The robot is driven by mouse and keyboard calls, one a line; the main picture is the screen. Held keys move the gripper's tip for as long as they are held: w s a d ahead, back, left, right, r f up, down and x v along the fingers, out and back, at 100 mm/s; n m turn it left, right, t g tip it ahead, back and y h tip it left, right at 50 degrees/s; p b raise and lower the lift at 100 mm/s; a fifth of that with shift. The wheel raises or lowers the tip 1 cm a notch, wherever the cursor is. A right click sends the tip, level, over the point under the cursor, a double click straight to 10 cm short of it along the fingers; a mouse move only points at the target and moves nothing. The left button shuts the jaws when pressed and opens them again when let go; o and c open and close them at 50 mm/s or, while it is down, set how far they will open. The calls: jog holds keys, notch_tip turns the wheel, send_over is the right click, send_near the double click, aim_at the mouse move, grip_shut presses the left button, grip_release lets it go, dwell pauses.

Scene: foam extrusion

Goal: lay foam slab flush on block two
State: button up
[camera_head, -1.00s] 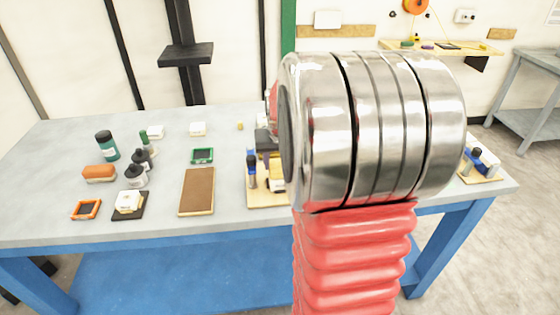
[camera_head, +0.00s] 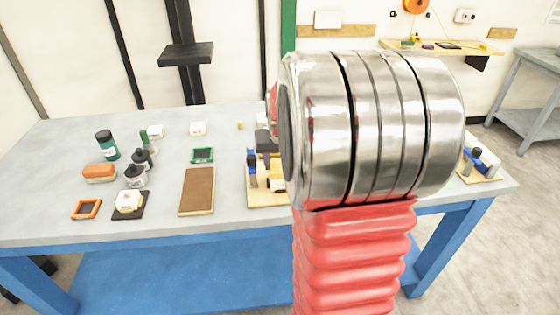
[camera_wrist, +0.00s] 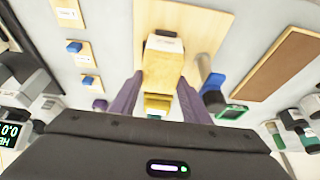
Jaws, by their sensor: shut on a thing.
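In the wrist view, my gripper (camera_wrist: 160,79) has its two purple fingers on either side of a pale yellow foam slab (camera_wrist: 161,72), shut on it. Beyond the slab is a white block with a small dark label (camera_wrist: 165,43), over a wooden board (camera_wrist: 200,22). More yellow material (camera_wrist: 157,103) shows between the fingers, nearer the palm. I cannot tell whether the slab touches the white block or which block is number two. In the head view my arm hides most of the gripper and the slab; the wooden board (camera_head: 262,198) shows in part.
A blue clamp with a grey post (camera_wrist: 213,82) stands close right of the fingers. Another fixture (camera_head: 481,163) stands at the right end.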

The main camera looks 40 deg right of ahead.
jog(key=shift+f, duration=0.2)
jog(key=o, duration=1.1)
jog(key=shift+r, duration=0.2)
jog(key=v, duration=1.3)
jog(key=shift+s+a, duration=0.15)
jog(key=shift+r, duration=0.1)
jog(key=s+a+f+n+t+y, duration=0.1)
jog(key=s+a, duration=0.5)
jog(key=a, duration=0.8)
jog(key=s+a+f+n+t+y, duration=0.1)
jog(key=s+a+n, duration=0.4)
jog(key=a, duration=0.9)
jog(key=shift+s+f+n, duration=0.4)
jog(key=shift+s+f, duration=0.1)
jog(key=shift+f, duration=0.4)
